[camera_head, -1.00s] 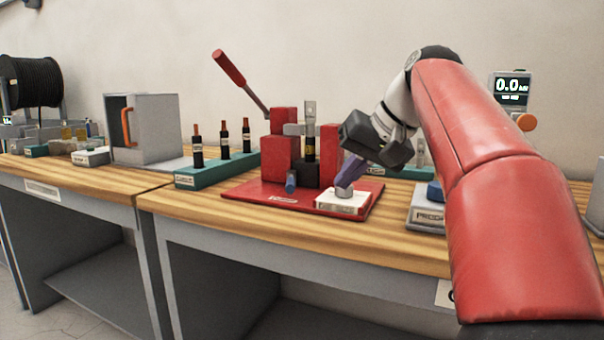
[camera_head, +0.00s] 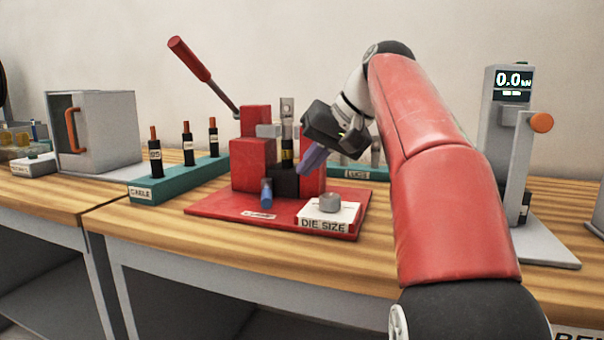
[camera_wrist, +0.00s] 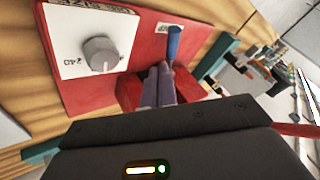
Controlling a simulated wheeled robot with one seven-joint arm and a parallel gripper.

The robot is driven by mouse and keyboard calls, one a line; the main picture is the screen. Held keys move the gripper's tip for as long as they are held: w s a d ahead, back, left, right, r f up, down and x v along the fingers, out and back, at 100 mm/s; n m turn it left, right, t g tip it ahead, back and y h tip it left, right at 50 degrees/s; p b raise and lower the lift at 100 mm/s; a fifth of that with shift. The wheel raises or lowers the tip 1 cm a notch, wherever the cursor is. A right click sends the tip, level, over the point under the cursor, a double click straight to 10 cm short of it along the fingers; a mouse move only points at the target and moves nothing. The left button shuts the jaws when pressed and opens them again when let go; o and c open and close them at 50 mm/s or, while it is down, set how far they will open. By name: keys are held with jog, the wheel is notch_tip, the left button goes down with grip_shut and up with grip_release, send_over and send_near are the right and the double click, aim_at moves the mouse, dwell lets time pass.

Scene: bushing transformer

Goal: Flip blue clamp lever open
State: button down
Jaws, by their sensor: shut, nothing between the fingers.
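The blue clamp lever (camera_head: 267,192) is a short blue cylinder at the front of the red press, low above its red base plate; it stands roughly upright in the head view. In the wrist view the blue lever (camera_wrist: 174,42) shows just beyond the fingertips. My gripper (camera_head: 304,168) is shut and empty, with its purple fingers together, pointing down and left at the right side of the press, right of the lever and above it. The shut fingers also show in the wrist view (camera_wrist: 160,70). Whether they touch the press is unclear.
The DIE SIZE block with a grey knob (camera_head: 330,203) sits on the red base plate (camera_head: 215,207), below my gripper. The press's long red handle (camera_head: 190,60) rises up left. A teal cable rack (camera_head: 170,188) stands left, a tester with display (camera_head: 510,130) right.

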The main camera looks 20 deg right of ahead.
aim_at(267, 198)
jog(key=b+x, duration=0.1)
jog(key=x, duration=0.7)
jog(key=shift+f+b, duration=0.15)
jog(key=shift+b, duration=0.15)
jog(key=shift+a, duration=0.15)
